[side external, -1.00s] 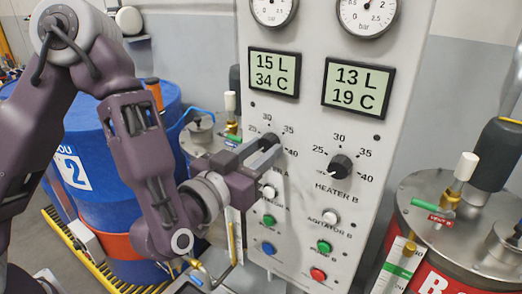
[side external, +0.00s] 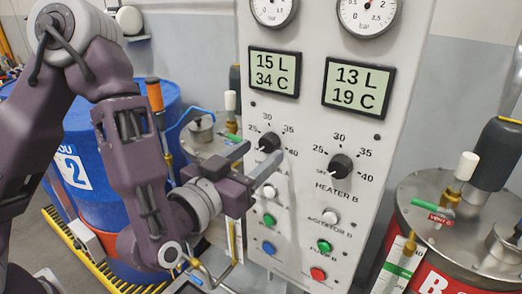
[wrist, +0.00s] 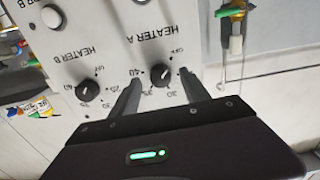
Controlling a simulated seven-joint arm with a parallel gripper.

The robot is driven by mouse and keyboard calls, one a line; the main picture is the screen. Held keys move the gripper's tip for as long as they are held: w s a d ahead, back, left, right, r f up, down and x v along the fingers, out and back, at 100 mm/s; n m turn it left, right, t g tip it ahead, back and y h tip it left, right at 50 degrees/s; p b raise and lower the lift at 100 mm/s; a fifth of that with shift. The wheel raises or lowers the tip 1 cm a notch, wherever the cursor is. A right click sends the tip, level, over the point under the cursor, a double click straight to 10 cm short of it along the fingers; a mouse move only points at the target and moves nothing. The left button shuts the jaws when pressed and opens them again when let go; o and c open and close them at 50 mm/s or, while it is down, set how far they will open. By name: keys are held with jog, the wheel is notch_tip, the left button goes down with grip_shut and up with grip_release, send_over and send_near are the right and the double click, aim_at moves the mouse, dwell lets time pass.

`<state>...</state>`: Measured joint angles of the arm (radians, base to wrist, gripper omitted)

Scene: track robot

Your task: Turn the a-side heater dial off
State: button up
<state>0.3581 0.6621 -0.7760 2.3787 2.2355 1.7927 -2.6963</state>
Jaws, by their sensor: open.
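The heater A dial (side external: 269,142) is a black knob on the light panel, and in the side view its white mark points to the lower left. In the wrist view the dial (wrist: 162,76) shows between the two finger ends. My gripper (side external: 255,162) is open and empty, its fingers spread in front of the panel just below and left of the dial. In the wrist view the fingers of my gripper (wrist: 160,80) lie on either side of the dial; whether they touch it is unclear. The OFF label for heater A is hidden in the side view.
The heater B dial (side external: 340,167) is right of heater A. White, green, blue and red buttons sit below, including a white agitator button (side external: 330,217). Two displays (side external: 357,88) are above. A blue drum (side external: 105,225) stands behind my arm; a red-labelled tank (side external: 455,235) is at right.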

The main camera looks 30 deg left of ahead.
jog(key=s, duration=0.5)
jog(key=shift+s, duration=0.1)
